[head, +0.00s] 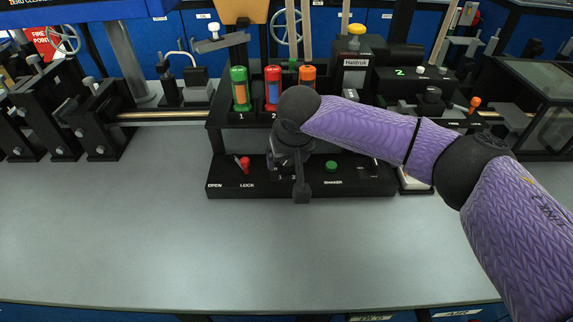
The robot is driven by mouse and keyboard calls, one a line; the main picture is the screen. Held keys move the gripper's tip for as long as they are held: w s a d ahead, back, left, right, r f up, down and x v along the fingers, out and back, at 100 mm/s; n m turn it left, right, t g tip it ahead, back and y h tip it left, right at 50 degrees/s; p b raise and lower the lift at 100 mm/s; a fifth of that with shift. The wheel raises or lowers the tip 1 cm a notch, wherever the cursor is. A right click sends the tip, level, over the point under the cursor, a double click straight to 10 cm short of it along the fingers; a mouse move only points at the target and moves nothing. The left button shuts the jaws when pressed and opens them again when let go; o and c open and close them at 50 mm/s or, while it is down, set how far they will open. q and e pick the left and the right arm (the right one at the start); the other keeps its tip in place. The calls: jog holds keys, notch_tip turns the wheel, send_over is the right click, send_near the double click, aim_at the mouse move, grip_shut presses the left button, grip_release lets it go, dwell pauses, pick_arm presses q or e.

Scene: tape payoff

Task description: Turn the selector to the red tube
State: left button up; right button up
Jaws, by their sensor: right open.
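The red tube (272,88) stands upright in the rack at the back of the black unit, above the number 2. A green tube (240,88) stands to its left above the number 1, and an orange tube (308,76) to its right, partly hidden by my arm. My right gripper (301,188) points down over the middle of the black front panel (222,180) and is open. It hides the area by the small panel numbers, so I cannot see the selector or its pointing direction, nor whether the fingers touch it. My left gripper is out of view.
A red-tipped lever (244,164) by the OPEN and LOCK labels is left of the gripper. A green button (331,166) above the SHAKER label is to its right. A metal rod (160,116) runs at the left. The front grey bench (200,250) is clear.

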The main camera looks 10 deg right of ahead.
jog(key=shift+w+f, duration=0.15)
jog(key=shift+f, duration=0.35)
jog(key=shift+w, duration=0.1)
